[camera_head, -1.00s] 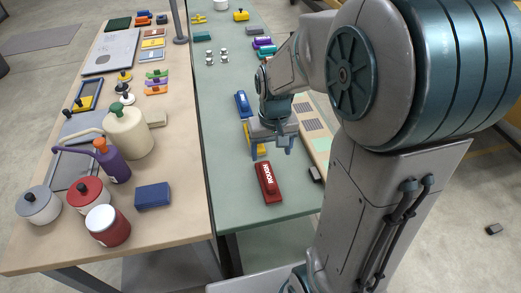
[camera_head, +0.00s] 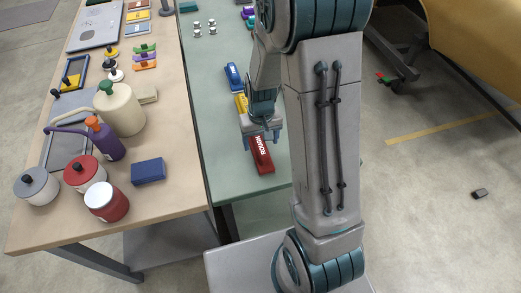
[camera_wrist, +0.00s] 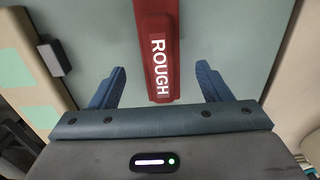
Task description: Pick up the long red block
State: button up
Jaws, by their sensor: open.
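The long red block (camera_head: 261,156) lies on the green table (camera_head: 228,183) near its front edge, with white "ROUGH" lettering on top. In the wrist view the red block (camera_wrist: 159,60) runs from the top edge down between my fingers, with its near end close to the gripper body. My gripper (camera_head: 262,138) is at the block's far end in the head view. In the wrist view my gripper (camera_wrist: 160,88) is open, one blue finger on each side of the block with a gap to both. I cannot tell its exact height above the table.
Yellow (camera_head: 241,104) and blue (camera_head: 233,76) blocks lie behind the red one on the green table. A small dark block (camera_wrist: 55,58) shows at left in the wrist view. The wooden table (camera_head: 180,190) at left holds pots, a pump bottle and a navy box (camera_head: 148,171).

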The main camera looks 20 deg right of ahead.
aim_at(260, 145)
jog(key=shift+f+p, duration=0.5)
jog(key=shift+f, duration=1.85)
jog(key=c, duration=1.1)
